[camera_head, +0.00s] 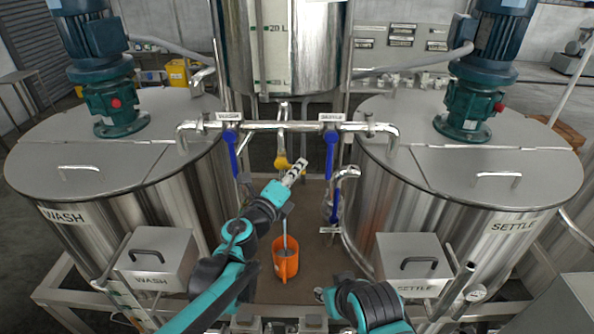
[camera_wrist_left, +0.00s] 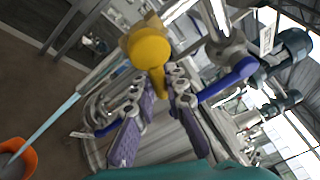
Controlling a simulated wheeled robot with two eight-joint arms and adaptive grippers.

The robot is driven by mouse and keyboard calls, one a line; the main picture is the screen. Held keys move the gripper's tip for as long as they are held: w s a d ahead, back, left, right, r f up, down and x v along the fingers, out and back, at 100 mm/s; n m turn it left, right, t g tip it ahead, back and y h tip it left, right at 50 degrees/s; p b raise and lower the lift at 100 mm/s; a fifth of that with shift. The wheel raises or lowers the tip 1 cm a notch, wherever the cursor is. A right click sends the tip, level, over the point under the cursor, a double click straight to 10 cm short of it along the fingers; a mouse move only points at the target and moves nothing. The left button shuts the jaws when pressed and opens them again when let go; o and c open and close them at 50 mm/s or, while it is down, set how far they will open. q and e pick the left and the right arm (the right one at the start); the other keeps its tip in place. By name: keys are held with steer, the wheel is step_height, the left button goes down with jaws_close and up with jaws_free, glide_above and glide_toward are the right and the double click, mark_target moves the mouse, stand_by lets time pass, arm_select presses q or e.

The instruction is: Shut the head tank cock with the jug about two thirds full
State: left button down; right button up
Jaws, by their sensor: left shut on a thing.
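The head tank (camera_head: 283,50) is a steel vessel at the top centre in the head view. Its yellow cock (camera_head: 282,162) hangs on the pipe below it; the cock also shows large in the left wrist view (camera_wrist_left: 148,45). My left gripper (camera_head: 296,172) is shut on the cock's yellow handle, its purple finger pads (camera_wrist_left: 153,112) either side. A pale stream runs down into the orange jug (camera_head: 286,269), which stands upright below on the brown surface. The jug's rim also shows in the wrist view (camera_wrist_left: 27,158); its level is unclear. My right gripper (camera_head: 323,295) is at the lower centre, mostly hidden.
The WASH tank (camera_head: 110,150) stands left and the SETTLE tank (camera_head: 470,165) right. Two blue-handled valves (camera_head: 231,150) (camera_head: 330,150) hang from the cross pipe. A curved steel pipe (camera_head: 344,180) rises right of the jug. Boxes labelled WASH (camera_head: 157,262) and SETTLE (camera_head: 413,266) flank the brown surface.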

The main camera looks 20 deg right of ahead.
arm_select(q)
steer(key=shift+s+d+r+n+t+b, duration=0.1)
steer(key=shift+r+n+t+b, duration=0.1)
steer(key=shift+n+b, duration=0.35)
steer(key=shift+d+r+n+t+b, duration=0.1)
steer(key=shift+n+t+b, duration=0.1)
steer(key=shift+n+b, duration=0.35)
steer(key=shift+r+n+t+h+b, duration=0.3)
steer(key=shift+n+t+b, duration=0.15)
steer(key=shift+n, duration=0.25)
steer(key=shift+r+n, duration=0.3)
steer(key=shift+n, duration=0.3)
steer(key=c, duration=1.5)
jaws_free()
steer(key=shift+a, duration=0.1)
steer(key=shift+c, duration=0.2)
steer(key=v, duration=1.2)
steer(key=shift+f, duration=0.1)
